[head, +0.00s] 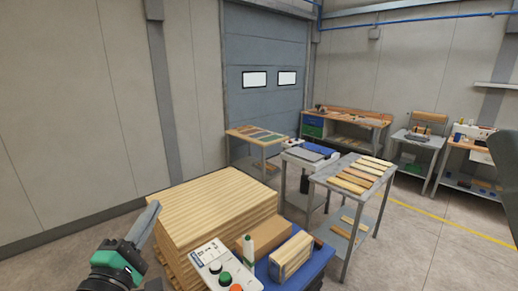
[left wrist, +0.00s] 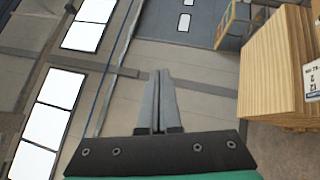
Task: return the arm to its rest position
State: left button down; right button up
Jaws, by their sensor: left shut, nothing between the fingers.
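My left gripper (head: 153,208) is at the lower left of the head view, with its grey fingers pointing up and to the right. It stands in front of the left side of the stack of wooden boards (head: 212,205); whether it touches the stack I cannot tell. In the left wrist view the two fingers (left wrist: 160,76) lie together, shut with nothing between them. The same stack shows at the right of that view (left wrist: 275,70). My right gripper is in neither view.
A grey table (head: 322,178) with several boards stands beyond, near a grey and blue machine (head: 308,157). Floor at left (head: 85,247) is clear.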

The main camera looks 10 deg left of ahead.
pick_arm(q)
jog(key=s+d+r+m+t+h, duration=0.2)
jog(key=s+d+r+m+t, duration=0.35)
jog(key=r, duration=0.75)
jog(key=s+d+r+m+t, duration=0.2)
jog(key=s+r+m, duration=0.6)
jog(key=s+m, duration=0.55)
notch_tip(320, 180, up, 13)
jog(key=m+p, duration=0.2)
jog(key=p, duration=1.1)
jog(key=shift+w+a, duration=0.15)
